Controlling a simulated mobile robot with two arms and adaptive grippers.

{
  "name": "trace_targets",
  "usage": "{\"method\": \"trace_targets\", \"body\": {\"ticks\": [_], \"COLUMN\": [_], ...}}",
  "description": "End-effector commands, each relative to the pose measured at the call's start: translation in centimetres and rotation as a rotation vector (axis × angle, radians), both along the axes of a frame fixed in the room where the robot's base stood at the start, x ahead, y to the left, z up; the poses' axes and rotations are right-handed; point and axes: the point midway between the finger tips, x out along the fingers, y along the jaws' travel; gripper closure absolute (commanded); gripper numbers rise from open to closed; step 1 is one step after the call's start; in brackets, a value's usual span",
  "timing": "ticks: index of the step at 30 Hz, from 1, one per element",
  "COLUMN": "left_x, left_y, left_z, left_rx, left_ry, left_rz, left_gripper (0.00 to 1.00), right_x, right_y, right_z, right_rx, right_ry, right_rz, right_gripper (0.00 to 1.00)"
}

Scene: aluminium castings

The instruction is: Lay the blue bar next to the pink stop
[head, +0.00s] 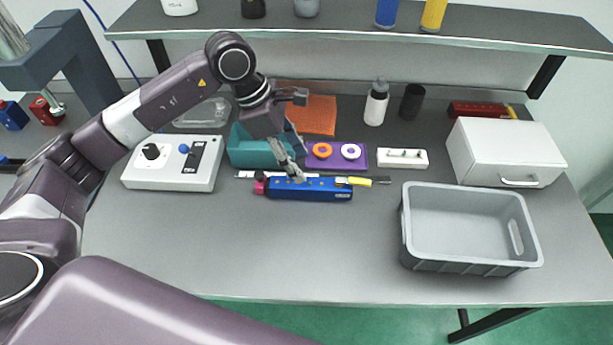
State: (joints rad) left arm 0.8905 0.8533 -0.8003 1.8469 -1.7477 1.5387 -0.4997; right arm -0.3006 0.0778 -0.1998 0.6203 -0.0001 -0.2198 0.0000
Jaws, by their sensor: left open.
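The blue bar (325,190) lies on the grey table, long side running left to right, with small yellowish marks on its top. The pink stop (259,188) is a small pink piece at the bar's left end; whether the two touch is too small to tell. My left gripper (297,175) points down at the bar's left half, open, its fingertips at or just above the bar's top and hiding part of it. I cannot tell whether they touch it. My right gripper is not in view.
A teal container (250,150) and a purple tray (335,163) with orange and white rings stand behind the bar. A yellow-handled tool (355,181) lies close behind its right end. A white control box (175,170) is left, a grey crate (470,265) right. The front table is clear.

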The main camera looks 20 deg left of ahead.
Motion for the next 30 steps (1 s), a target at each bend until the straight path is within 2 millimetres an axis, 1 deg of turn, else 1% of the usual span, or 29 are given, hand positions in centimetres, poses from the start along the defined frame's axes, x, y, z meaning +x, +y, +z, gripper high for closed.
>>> {"method": "trace_targets", "body": {"ticks": [1, 3, 6, 9, 13, 25, 28, 30], "left_x": [0.0, -0.1, -0.3, -0.4, -0.5, -0.5, -0.4, -0.4], "left_y": [0.4, 0.8, 1.3, 1.5, 1.6, 1.6, 1.6, 1.6], "left_z": [0.7, 1.9, 3.1, 3.8, 4.1, 4.1, 4.9, 6.1], "left_rx": [0.0, 0.0, -0.001, -0.001, -0.001, -0.001, -0.001, -0.001], "left_ry": [-0.005, -0.004, -0.002, -0.001, 0.001, 0.001, 0.0, 0.0], "left_rz": [0.002, 0.002, 0.002, 0.0, 0.0, 0.001, 0.001, 0.001], "left_gripper": [0.54, 0.54, 0.54, 0.54, 0.54, 0.54, 0.54, 0.54], "right_x": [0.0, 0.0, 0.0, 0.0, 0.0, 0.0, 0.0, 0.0], "right_y": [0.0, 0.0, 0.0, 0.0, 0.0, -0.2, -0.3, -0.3], "right_z": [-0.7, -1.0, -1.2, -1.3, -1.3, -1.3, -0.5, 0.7], "right_rx": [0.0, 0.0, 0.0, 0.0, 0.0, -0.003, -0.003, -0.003], "right_ry": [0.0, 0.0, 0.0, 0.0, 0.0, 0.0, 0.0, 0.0], "right_rz": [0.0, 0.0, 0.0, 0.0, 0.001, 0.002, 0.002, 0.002], "right_gripper": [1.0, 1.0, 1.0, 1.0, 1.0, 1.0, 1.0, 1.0]}}
